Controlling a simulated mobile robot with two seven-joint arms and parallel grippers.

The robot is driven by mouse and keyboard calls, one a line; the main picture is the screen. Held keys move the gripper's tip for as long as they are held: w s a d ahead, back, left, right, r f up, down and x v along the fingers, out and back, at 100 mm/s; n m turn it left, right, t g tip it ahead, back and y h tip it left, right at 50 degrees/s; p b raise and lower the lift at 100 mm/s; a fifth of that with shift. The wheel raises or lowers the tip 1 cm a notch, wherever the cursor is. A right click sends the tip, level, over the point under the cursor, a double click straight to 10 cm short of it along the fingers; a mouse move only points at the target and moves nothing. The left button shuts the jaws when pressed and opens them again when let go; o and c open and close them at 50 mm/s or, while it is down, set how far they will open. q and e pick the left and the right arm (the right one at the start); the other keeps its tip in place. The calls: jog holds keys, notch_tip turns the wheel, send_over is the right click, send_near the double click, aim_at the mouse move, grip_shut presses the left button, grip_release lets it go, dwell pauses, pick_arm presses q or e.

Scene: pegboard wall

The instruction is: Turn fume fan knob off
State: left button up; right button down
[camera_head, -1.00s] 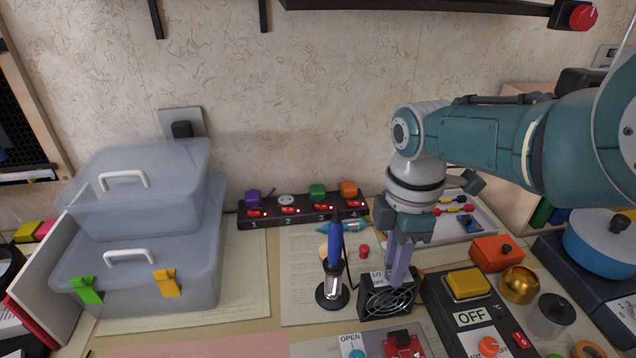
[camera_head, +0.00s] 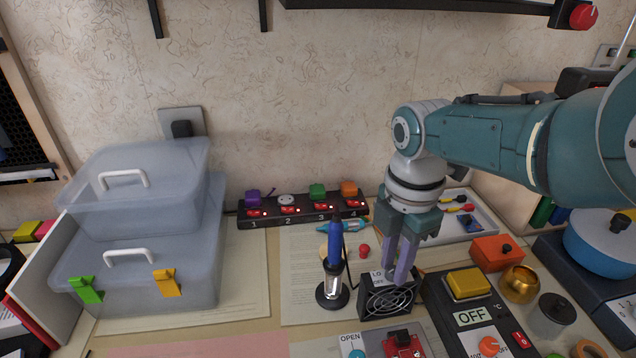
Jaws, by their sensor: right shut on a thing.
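The fume fan (camera_head: 388,300) is a small black box with a round grille on its front, standing on the bench right of the soldering iron stand. Its top carries a pale label that reads LO. My right gripper (camera_head: 396,272) points down onto the top of the fan from behind, its two grey-purple fingers side by side. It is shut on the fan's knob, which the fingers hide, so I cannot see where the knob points. My left gripper is not in view.
A blue soldering iron (camera_head: 334,252) stands upright just left of the fan. A control box (camera_head: 476,315) with an OFF display and yellow block is close on the right. A power strip (camera_head: 303,209) lies behind; clear boxes (camera_head: 145,245) fill the left.

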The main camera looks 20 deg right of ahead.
aim_at(393, 270)
jog(key=c, duration=0.7)
grip_release()
notch_tip(393, 270, up, 10)
jog(key=p, duration=0.7)
jog(key=shift+a+f, duration=0.1)
